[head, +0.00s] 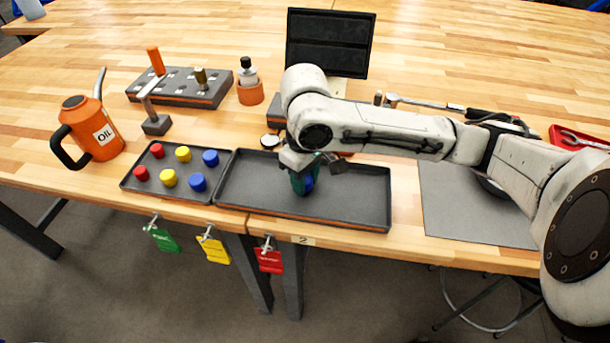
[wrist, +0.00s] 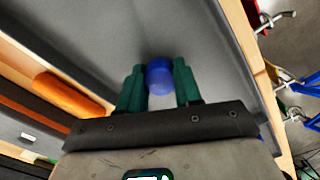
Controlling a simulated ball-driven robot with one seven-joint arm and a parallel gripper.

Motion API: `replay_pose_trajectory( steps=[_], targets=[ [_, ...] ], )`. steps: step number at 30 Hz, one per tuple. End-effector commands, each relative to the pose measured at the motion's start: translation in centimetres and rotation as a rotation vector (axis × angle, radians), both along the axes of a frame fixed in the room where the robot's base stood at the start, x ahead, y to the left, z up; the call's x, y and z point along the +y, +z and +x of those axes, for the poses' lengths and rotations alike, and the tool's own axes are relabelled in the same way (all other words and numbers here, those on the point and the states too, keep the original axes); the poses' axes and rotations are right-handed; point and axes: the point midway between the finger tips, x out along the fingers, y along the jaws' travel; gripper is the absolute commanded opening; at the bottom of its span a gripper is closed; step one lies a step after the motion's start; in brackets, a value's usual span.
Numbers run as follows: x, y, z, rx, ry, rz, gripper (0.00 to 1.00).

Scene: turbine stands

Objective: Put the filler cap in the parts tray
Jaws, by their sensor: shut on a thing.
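A round blue cap (wrist: 159,76), which looks like the filler cap, sits between the two green fingers of my gripper (wrist: 160,84). Its blue side also shows beside the fingers in the head view (head: 309,184). My gripper (head: 304,186) is shut on it and points down inside the outline of the long dark parts tray (head: 352,200). The bare grey tray floor also shows around the fingers in the wrist view (wrist: 205,45). I cannot tell whether the cap touches the floor. No other part shows in this tray.
A smaller tray (head: 150,187) with several red, yellow and blue caps adjoins on the left. An orange oil can (head: 91,130) stands further left. A grey block with holes (head: 178,90), a dark screen (head: 330,43) and a grey mat (head: 460,210) lie around. Tags hang at the front edge.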

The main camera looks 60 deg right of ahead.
Motion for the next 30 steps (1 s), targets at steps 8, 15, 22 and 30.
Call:
replay_pose_trajectory(
  steps=[8,15,22,30],
  targets=[
    [-0.01,0.02,0.00,0.000,0.000,0.000,0.00],
    [0.00,-0.36,-0.01,0.001,0.000,0.000,0.00],
    [-0.01,-0.58,-0.01,0.000,0.000,0.000,0.39],
    [-0.01,-0.57,0.00,0.000,0.000,0.000,0.64]
  ],
)
